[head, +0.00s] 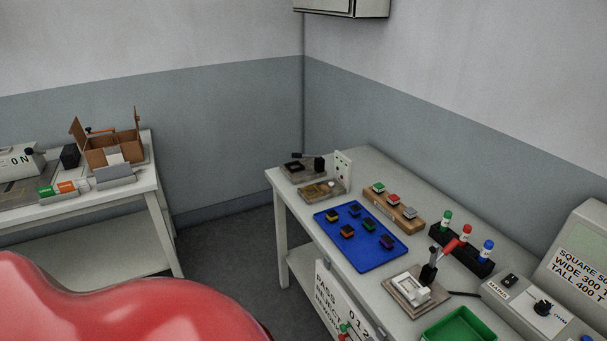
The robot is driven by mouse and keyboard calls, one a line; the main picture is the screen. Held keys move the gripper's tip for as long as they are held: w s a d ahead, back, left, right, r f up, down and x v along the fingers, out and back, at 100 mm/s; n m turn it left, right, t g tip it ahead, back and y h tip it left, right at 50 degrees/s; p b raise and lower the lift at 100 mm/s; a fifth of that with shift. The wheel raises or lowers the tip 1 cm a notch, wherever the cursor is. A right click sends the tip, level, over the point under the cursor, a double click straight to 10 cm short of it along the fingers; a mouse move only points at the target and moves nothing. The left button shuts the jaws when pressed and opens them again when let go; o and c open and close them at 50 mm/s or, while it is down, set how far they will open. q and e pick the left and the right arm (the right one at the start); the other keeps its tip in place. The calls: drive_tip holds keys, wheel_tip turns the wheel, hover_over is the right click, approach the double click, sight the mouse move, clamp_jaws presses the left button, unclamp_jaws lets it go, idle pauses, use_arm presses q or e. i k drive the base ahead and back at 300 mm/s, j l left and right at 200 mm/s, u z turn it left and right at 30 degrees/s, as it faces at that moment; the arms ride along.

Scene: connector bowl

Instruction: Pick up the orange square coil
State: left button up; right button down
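Several small dark-topped coils sit apart from each other on a blue tray (365,254) on the right-hand table. One with orange-looking sides (347,232) is at the tray's left middle. Another with yellowish or orange sides (332,216) is nearer the tray's far left corner. Neither of my grippers is in view.
The right-hand table also holds a wooden block with coloured buttons (394,211), a black rack with coloured-topped pieces (461,248), a small fixture (412,295), a green bin (462,327) and a meter box (540,306). Another table (145,184) stands left, with floor between.

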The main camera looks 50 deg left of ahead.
sight(346, 233)
drive_tip(key=u, duration=1.2)
